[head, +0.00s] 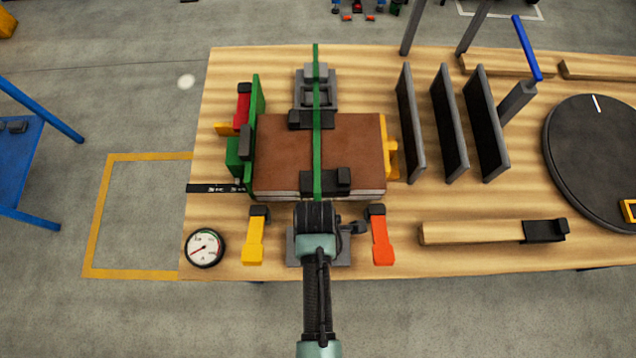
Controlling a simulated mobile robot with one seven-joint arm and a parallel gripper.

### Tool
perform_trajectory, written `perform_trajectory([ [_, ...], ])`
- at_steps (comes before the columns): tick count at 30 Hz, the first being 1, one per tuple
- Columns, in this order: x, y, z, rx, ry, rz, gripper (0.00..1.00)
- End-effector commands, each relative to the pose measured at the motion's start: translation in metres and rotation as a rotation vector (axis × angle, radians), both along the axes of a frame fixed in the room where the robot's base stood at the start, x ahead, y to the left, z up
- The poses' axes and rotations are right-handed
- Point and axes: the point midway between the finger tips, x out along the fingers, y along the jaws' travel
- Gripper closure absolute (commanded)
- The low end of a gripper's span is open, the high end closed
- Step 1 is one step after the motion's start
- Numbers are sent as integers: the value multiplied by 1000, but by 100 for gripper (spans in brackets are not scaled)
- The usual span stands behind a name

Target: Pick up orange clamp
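The orange clamp (382,242) lies on the wooden table, just right of my arm's end and in front of the brown panel. It has an orange handle pointing toward the near edge and a dark head at its far end. My gripper (317,216) is at the dark end of my arm, left of the orange clamp and apart from it. Its fingers are hidden from above, so I cannot see whether it is open or shut.
A yellow clamp (254,240) lies left of my arm, near a round gauge (204,248). The brown panel (285,150) has a green bar (316,130) across it. Bare table lies between the orange clamp and the wooden bar.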

Motion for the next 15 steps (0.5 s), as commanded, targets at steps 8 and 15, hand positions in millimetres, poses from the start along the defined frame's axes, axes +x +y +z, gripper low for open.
perform_trajectory([
  [8,0,0,0,0,-1,0,36],
  [15,0,0,0,0,0,0,79],
])
